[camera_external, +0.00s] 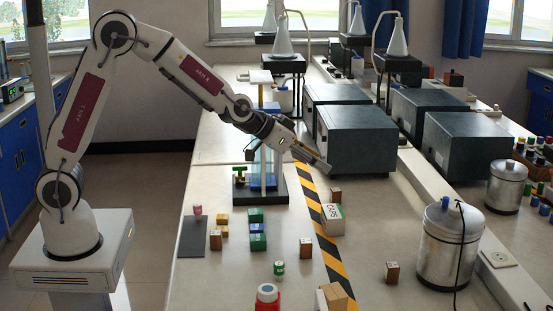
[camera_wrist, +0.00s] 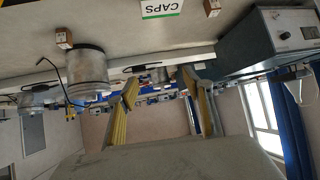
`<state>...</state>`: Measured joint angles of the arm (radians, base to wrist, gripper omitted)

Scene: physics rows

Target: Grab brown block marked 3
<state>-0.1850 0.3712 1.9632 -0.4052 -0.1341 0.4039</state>
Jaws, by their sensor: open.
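Several small brown blocks stand on the bench in the external view: one behind the CAPS box (camera_external: 335,195), one near the middle (camera_external: 306,248), one at the right (camera_external: 392,272) and one at the left (camera_external: 215,240). Their markings are too small to read there. The wrist view shows two brown blocks, one at the upper left (camera_wrist: 63,38) and one at the top edge (camera_wrist: 211,7); I cannot make out a 3 on either. My gripper (camera_external: 318,158) is raised above the bench, tilted towards the right, open and empty. Its yellow-padded fingers (camera_wrist: 160,78) are spread apart in the wrist view.
The white CAPS box (camera_external: 333,220) stands beside the striped tape (camera_external: 328,245). Dark grey machines (camera_external: 365,140) are close beyond my gripper. A metal canister (camera_external: 450,245) stands at the right.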

